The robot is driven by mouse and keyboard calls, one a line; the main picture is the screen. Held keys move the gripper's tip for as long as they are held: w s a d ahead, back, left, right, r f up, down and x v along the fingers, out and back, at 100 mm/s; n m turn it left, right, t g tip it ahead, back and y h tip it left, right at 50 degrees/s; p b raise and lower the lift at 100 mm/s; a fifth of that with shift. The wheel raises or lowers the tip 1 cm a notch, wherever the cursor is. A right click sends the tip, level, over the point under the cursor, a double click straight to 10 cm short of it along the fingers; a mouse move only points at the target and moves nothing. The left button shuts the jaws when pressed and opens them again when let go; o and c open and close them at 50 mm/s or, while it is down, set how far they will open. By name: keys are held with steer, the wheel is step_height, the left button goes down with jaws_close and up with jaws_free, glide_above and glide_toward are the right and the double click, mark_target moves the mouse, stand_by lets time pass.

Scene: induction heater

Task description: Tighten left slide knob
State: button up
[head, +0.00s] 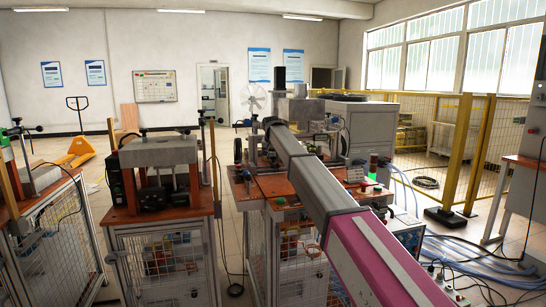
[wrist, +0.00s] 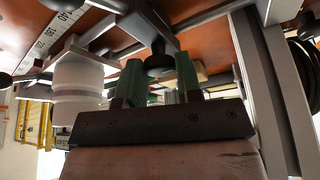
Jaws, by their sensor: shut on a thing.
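In the wrist view, which looks tilted over, my gripper (wrist: 158,82) has two green fingers on a dark mount. A round black knob (wrist: 160,62) sits between the fingertips, and the fingers are shut on it. The knob joins a grey metal slide part (wrist: 150,28) under the orange-brown board. I take it for the left slide knob. In the head view, my arm reaches from the lower right to the middle workbench (head: 262,186). The fingers and the knob cannot be made out there.
In the wrist view, a white cylinder (wrist: 78,85) stands left of the fingers, near a scale strip (wrist: 52,35). A grey upright (wrist: 270,90) and a black wheel (wrist: 305,70) are close on the right. In the head view, another bench (head: 160,215) stands left and yellow fencing (head: 480,150) right.

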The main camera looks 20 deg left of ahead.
steer(key=m+h, duration=0.1)
steer(key=m, duration=0.3)
steer(key=shift+a+m+h, duration=0.1)
steer(key=shift+m+h, duration=0.2)
steer(key=shift+h, duration=0.1)
steer(key=o, duration=0.9)
steer(key=shift+o, duration=0.2)
steer(key=shift+r, duration=0.1)
steer(key=d+v, duration=0.1)
steer(key=v, duration=0.9)
steer(key=shift+a+r, duration=0.3)
steer(key=shift+a, duration=0.15)
steer(key=shift+s, duration=0.15)
